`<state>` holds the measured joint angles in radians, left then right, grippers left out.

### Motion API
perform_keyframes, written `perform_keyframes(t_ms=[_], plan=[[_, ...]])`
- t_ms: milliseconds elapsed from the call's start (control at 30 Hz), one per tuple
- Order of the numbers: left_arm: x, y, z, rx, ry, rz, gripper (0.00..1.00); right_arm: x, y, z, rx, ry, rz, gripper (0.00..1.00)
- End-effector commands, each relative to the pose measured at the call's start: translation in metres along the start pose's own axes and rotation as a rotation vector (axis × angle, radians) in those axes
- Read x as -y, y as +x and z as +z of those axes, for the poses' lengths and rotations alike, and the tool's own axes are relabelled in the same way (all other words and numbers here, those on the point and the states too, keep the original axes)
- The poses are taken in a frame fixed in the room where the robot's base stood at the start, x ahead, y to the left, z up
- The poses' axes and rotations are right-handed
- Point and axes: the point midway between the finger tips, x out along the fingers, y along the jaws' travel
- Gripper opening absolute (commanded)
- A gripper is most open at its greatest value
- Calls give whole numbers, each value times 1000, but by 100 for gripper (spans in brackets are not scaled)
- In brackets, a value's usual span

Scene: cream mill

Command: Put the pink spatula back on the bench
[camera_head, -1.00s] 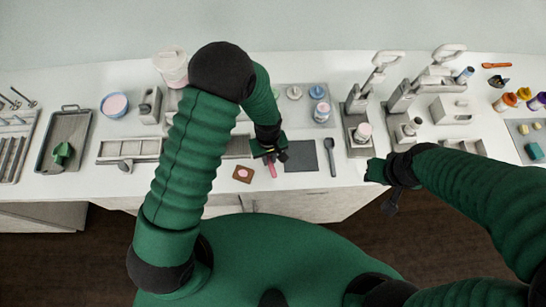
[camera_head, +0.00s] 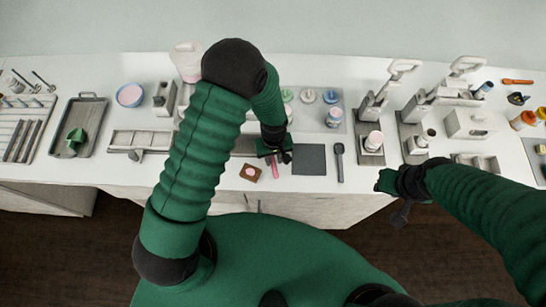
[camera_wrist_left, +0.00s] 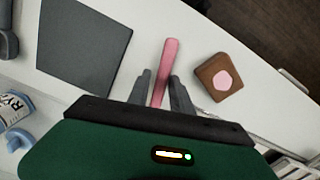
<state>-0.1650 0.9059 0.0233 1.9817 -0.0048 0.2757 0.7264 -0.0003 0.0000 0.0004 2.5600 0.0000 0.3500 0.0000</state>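The pink spatula (camera_head: 275,171) is at the front edge of the bench (camera_head: 215,178), just below my left gripper (camera_head: 274,155) in the head view. In the left wrist view the spatula (camera_wrist_left: 168,58) runs between the two fingers of my left gripper (camera_wrist_left: 160,76). The fingers stand apart on either side of it, with a gap showing on the left side.
A dark square mat (camera_head: 309,159) lies right of the spatula, with a dark spoon (camera_head: 339,160) beyond. A brown block with a pink top (camera_head: 250,172) lies left. Metal presses (camera_head: 370,135) stand farther right. The bench's front edge is close.

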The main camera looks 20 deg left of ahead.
Motion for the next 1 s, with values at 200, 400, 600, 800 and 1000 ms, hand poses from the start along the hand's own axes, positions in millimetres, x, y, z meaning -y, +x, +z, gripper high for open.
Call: perform_keyframes(t_ms=[200,400,600,800,1000], plan=[[1,0,-1,1,1,2,42,0,0,0,0,1,0,32],[2,-2,-2,1,0,4,42,0,1,0,0,1,0,32],[-1,-34,-2,-5,1,6,42,0,7,2,0,1,0,32],[-5,-94,0,-8,1,4,42,0,16,4,0,0,0,32],[-7,-144,2,-6,1,-1,42,0,22,5,0,1,0,32]])
